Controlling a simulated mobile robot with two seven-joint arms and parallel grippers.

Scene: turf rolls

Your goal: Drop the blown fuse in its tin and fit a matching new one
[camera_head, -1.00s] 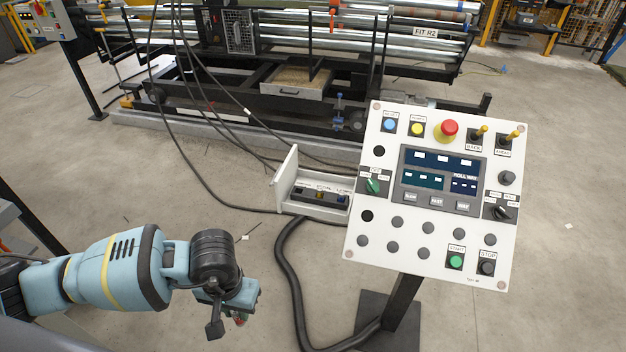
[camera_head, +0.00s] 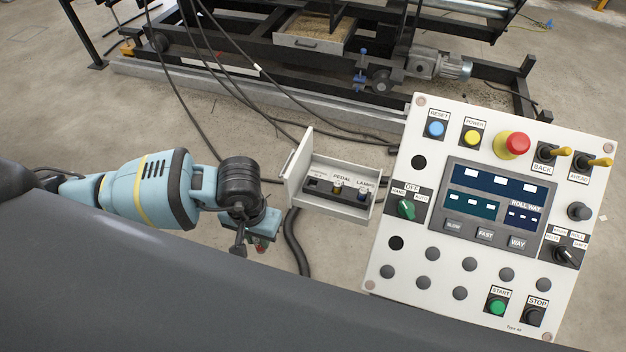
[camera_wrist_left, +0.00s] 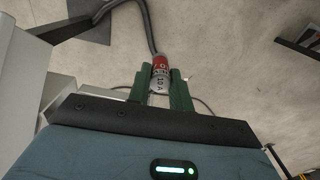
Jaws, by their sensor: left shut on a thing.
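My left gripper (camera_head: 262,246) is shut on a fuse (camera_wrist_left: 160,70), left of the control panel. In the left wrist view the fuse is a small cylinder with a red band and a grey part marked "10 A", upright between the green fingers. The fuse drawer (camera_head: 331,212) is open beside the panel, its white front standing up on the left. Its dark fuse block (camera_head: 325,188) has labels; "PEDAL" and "LAMPS" read clearly, the left one does not. A yellowish fuse sits at PEDAL and a bluish one at LAMPS; the left place looks dark. No tin is in view.
The tilted white control panel (camera_head: 480,215) with buttons and a red stop knob stands right of the drawer. Black cables (camera_head: 215,95) run across the floor behind my left gripper. A dark machine frame (camera_head: 300,65) stands at the back.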

